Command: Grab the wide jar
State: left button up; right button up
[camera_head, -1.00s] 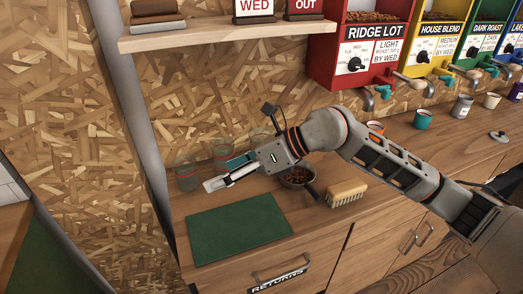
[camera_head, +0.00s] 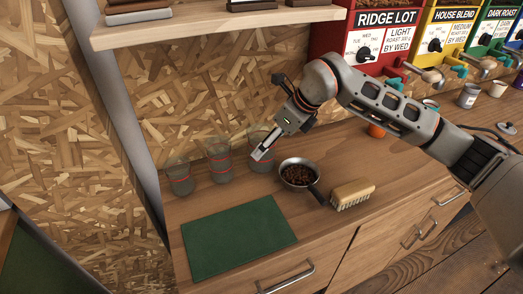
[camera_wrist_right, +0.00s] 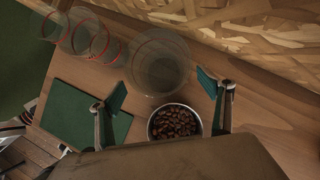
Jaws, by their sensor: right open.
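Three clear glass jars stand in a row on the wooden counter in the head view: a left jar (camera_head: 180,180), a middle jar (camera_head: 220,164) and a right jar (camera_head: 256,137). The right jar looks widest in the wrist view (camera_wrist_right: 160,65), where it is also nearest; the other two show red rings there. My right gripper (camera_head: 263,151) is in front of the right jar and partly hides it. In the wrist view my right gripper (camera_wrist_right: 164,92) is open, its green-padded fingers spread to either side, with the jar ahead between them. My left gripper is out of view.
A metal pan of beans (camera_head: 299,173) sits just right of the jars, close below my right gripper. A brush (camera_head: 352,194) lies right of it. A green mat (camera_head: 238,236) lies in front. The bean dispensers (camera_head: 390,35) and a chipboard wall are behind.

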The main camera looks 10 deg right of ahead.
jog(key=x, duration=0.4)
jog(key=shift+d+f+p, duration=0.1)
jog(key=shift+f+p, duration=0.15)
jog(key=shift+p, duration=0.05)
jog(key=shift+w+f, duration=0.15)
jog(key=shift+f, duration=0.05)
jog(key=c, duration=1.3)
